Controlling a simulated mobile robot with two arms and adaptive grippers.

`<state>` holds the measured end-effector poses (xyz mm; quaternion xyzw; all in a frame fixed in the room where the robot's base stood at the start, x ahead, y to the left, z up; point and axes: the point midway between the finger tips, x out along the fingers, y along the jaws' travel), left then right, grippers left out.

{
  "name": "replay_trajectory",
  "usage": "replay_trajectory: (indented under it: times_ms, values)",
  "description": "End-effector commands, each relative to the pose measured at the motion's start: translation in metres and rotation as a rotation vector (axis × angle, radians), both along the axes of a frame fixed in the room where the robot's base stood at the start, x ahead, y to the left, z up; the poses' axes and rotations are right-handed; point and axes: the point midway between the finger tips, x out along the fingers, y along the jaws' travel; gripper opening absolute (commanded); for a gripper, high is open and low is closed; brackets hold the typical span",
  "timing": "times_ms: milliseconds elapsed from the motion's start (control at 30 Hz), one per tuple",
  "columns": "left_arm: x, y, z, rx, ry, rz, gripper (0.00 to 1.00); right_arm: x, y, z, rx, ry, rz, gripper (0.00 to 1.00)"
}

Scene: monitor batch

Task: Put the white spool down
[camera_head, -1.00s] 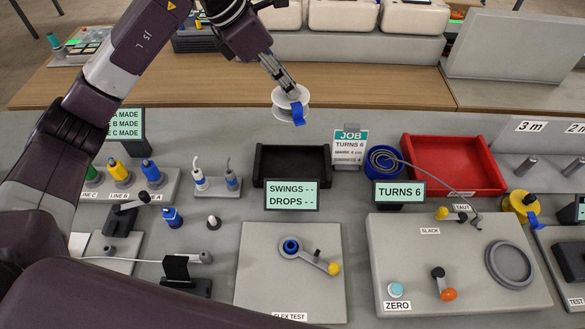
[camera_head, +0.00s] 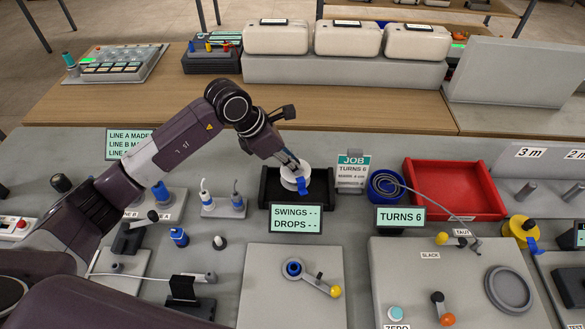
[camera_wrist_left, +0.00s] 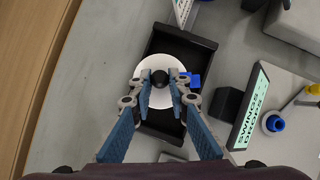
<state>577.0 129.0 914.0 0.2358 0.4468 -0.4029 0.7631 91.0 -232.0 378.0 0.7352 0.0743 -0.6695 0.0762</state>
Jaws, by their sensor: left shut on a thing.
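The white spool (camera_head: 294,178) has a blue tab (camera_head: 303,185) on its side. My left gripper (camera_head: 294,165) is shut on the spool. It holds the spool over the black tray (camera_head: 268,191); I cannot tell whether the spool touches the tray floor. In the left wrist view, the spool (camera_wrist_left: 148,74) shows as a white disc with a dark centre between the fingers of the left gripper (camera_wrist_left: 160,82), inside the outline of the black tray (camera_wrist_left: 185,36). My right gripper is not in view.
The "SWINGS / DROPS" sign (camera_head: 295,218) stands just in front of the black tray. The JOB card (camera_head: 351,172) stands to its right, then a blue spool of cable (camera_head: 384,184) and a red tray (camera_head: 455,185).

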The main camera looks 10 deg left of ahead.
Motion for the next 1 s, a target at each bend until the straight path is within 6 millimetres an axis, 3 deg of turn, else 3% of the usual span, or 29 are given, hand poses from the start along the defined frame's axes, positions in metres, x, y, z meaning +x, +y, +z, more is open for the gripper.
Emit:
replay_trajectory:
  times_ms: [200, 533, 567, 700, 1000]
  values:
    - [-0.001, -0.001, -0.03, 0.0, 0.002, 0.0, 0.0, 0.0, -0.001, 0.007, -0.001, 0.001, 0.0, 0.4]
    - [0.0, 0.0, -0.035, 0.001, 0.001, -0.001, 0.0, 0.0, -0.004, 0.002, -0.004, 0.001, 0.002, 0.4]
    - [0.0, 0.0, -0.035, 0.001, 0.001, -0.001, 0.18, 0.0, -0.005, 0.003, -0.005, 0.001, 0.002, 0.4]
    - [-0.001, 0.0, -0.034, 0.0, 0.001, 0.0, 0.33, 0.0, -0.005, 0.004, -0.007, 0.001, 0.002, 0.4]
    - [-0.001, 0.0, -0.033, 0.0, 0.001, 0.0, 0.33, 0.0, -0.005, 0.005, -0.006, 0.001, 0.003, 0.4]
